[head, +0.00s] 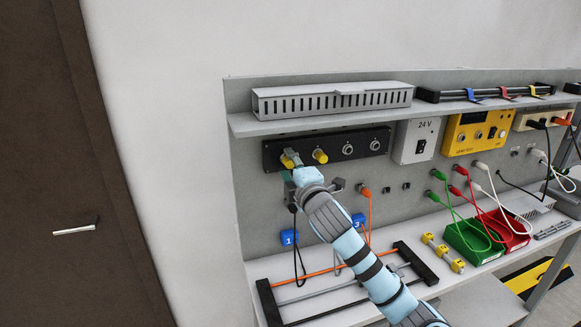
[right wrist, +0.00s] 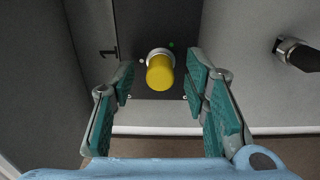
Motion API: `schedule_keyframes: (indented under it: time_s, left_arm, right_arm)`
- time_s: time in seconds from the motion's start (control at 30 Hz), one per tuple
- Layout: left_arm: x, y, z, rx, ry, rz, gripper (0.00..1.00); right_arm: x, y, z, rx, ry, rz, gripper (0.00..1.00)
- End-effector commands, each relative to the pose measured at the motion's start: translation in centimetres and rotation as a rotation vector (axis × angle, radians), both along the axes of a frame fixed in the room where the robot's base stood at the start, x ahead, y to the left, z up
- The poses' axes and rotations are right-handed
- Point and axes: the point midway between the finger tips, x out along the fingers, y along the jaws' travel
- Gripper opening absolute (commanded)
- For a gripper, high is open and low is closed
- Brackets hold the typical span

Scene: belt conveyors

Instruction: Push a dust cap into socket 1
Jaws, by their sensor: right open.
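The black socket panel (head: 362,146) is on the upright board in the head view. A yellow dust cap (head: 287,161) is at its far left socket, and a second yellow cap (head: 320,156) is beside it. Two sockets (head: 347,149) to the right show bare metal. My right gripper (head: 292,160) is open at the leftmost cap. In the right wrist view a yellow cap (right wrist: 160,72) is on a silver socket ring, between and beyond the open fingers (right wrist: 163,88), apart from them. My left gripper is not in view.
Three yellow pieces (head: 442,251) lie on the bench shelf, left of a green bin (head: 473,236) and a red bin (head: 507,226). Cables hang below the panel by blue tags (head: 289,237). A slotted grey duct (head: 333,99) sits above the panel.

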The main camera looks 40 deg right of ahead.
Motion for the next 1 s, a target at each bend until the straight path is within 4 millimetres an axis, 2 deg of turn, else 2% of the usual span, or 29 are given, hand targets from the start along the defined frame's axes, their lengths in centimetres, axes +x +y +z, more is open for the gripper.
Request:
schedule_keyframes:
  time_s: [0.17,0.4,0.53,0.63,0.87,0.93,0.97,1.0]
  left_arm:
    - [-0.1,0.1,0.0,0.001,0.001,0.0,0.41]
    - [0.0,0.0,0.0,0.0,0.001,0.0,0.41]
    - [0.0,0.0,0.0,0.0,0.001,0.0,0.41]
    - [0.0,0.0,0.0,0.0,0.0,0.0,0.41]
    - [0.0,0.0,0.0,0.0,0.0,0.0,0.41]
    - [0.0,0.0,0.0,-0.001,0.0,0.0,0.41]
    - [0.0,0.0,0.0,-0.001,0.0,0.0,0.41]
    - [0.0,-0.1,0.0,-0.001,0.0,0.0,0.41]
  right_arm:
    - [-1.8,0.6,-0.1,-0.003,0.002,0.001,0.42]
    - [-8.0,2.8,-0.2,-0.008,0.004,0.003,0.42]
    - [-10.4,3.6,-0.3,-0.004,0.003,0.002,0.42]
    - [-11.2,3.9,-0.2,-0.002,0.001,0.001,0.42]
    - [-11.3,4.0,-0.3,0.003,0.001,0.0,0.42]
    - [-11.4,4.0,-1.4,0.038,0.018,-0.005,0.42]
    - [-11.6,4.1,-2.4,0.071,0.035,-0.01,0.42]
    - [-12.0,4.3,-4.4,0.132,0.066,-0.021,0.42]
